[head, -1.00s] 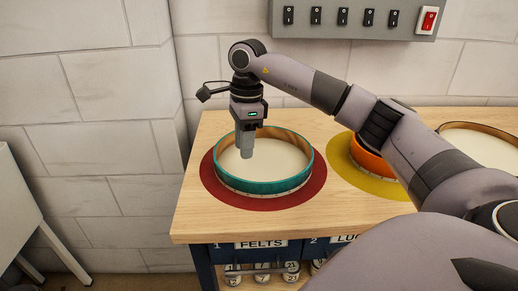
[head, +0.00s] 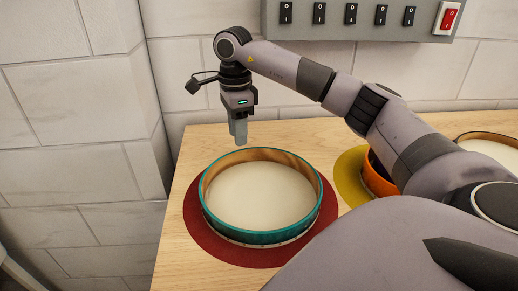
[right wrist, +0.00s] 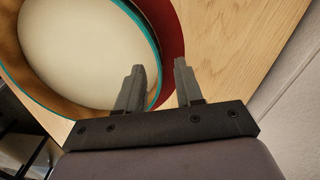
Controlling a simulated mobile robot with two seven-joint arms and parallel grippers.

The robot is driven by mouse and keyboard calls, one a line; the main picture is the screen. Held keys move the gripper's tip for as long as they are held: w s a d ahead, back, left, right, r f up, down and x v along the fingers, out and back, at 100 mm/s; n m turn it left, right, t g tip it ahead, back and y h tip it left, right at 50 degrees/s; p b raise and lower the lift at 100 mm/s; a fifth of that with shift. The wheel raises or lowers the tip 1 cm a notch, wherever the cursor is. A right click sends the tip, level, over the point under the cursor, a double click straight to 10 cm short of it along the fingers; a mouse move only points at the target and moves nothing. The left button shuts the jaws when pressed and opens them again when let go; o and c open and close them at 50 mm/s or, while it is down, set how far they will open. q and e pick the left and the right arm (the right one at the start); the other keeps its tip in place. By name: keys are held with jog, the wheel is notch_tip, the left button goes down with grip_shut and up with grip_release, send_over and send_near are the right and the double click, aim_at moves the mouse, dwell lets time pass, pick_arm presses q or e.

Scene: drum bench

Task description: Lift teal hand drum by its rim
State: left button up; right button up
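The teal hand drum (head: 262,238) lies flat on a round dark red mat (head: 205,238), its pale skin facing up inside a wooden inner wall. My right gripper (head: 240,140) points down at the drum's far rim, its tips showing just above the rim line. In the right wrist view the fingers (right wrist: 157,68) are apart and empty. The teal rim (right wrist: 153,42) passes between them in that picture, one finger over the drum's inside and the other on the outer side. I cannot tell exactly how high the tips are. My left gripper is not in view.
An orange drum (head: 379,178) stands on a yellow mat (head: 350,180) to the right, partly behind my right arm. Another drum (head: 492,150) is farther right. A switch box (head: 380,18) hangs on the wall behind. Bare wooden bench top (head: 300,135) shows behind the teal drum.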

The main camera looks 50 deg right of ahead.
aim_at(240, 151)
jog(key=f, duration=0.6)
jog(key=shift+s, duration=0.25)
grip_shut()
